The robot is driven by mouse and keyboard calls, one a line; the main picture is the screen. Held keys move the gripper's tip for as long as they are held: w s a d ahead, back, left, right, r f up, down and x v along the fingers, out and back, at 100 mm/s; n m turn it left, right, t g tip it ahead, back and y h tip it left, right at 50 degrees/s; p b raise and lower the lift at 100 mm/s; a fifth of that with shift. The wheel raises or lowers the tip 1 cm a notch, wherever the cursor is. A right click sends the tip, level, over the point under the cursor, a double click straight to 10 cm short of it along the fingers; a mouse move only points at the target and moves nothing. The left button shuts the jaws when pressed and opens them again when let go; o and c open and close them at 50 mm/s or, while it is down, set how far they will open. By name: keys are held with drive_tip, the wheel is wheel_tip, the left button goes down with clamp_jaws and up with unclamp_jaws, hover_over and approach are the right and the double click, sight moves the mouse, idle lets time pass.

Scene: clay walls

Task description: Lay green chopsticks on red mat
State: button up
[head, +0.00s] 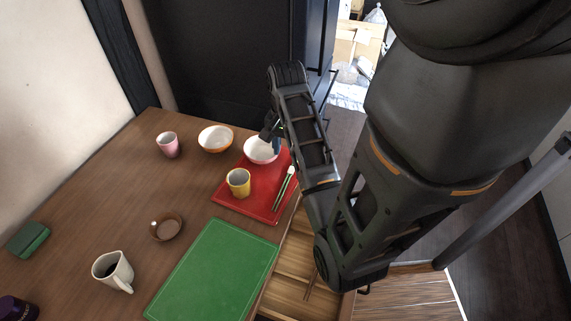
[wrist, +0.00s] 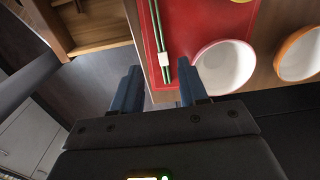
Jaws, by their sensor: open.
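The green chopsticks (head: 282,192) lie side by side along the right part of the red mat (head: 261,206), with a small white piece at their far end. In the wrist view the green chopsticks (wrist: 157,28) appear on the red mat (wrist: 195,22), close to its edge. My gripper (wrist: 158,78) is open and empty, at the mat's far edge just beyond the white end of the chopsticks. In the head view my gripper (head: 272,135) is partly hidden by my arm, near the pink-rimmed bowl.
A yellow cup (head: 238,183) and a pink-rimmed bowl (head: 262,149) stand on the mat. An orange bowl (head: 215,139), pink cup (head: 168,144), brown dish (head: 166,227), mug (head: 113,271) and green board (head: 215,272) are on the table. An open wooden drawer (head: 290,270) juts out below.

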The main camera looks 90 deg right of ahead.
drive_tip(key=w+a+f+n+t+h, duration=0.25)
drive_tip(key=w+a+f+n, duration=0.25)
drive_tip(key=w+a, duration=0.3)
drive_tip(key=w+a+r+n+t+h, duration=0.2)
drive_tip(key=a+n+t, duration=0.3)
drive_tip(key=a, duration=0.8)
drive_tip(key=s+a+r+n+t+y, duration=0.2)
drive_tip(key=a+r+n, duration=0.4)
drive_tip(key=r, duration=0.3)
drive_tip(key=s+a+r+n+t+y, duration=0.2)
drive_tip(key=s+a+r+n+t, duration=0.3)
drive_tip(key=a+r, duration=0.3)
drive_tip(key=shift+s+r+n, duration=0.25)
drive_tip(key=shift+r+n, duration=0.3)
drive_tip(key=shift+n, duration=0.15)
drive_tip(key=shift+y, duration=0.25)
drive_tip(key=shift+f+b, duration=0.7)
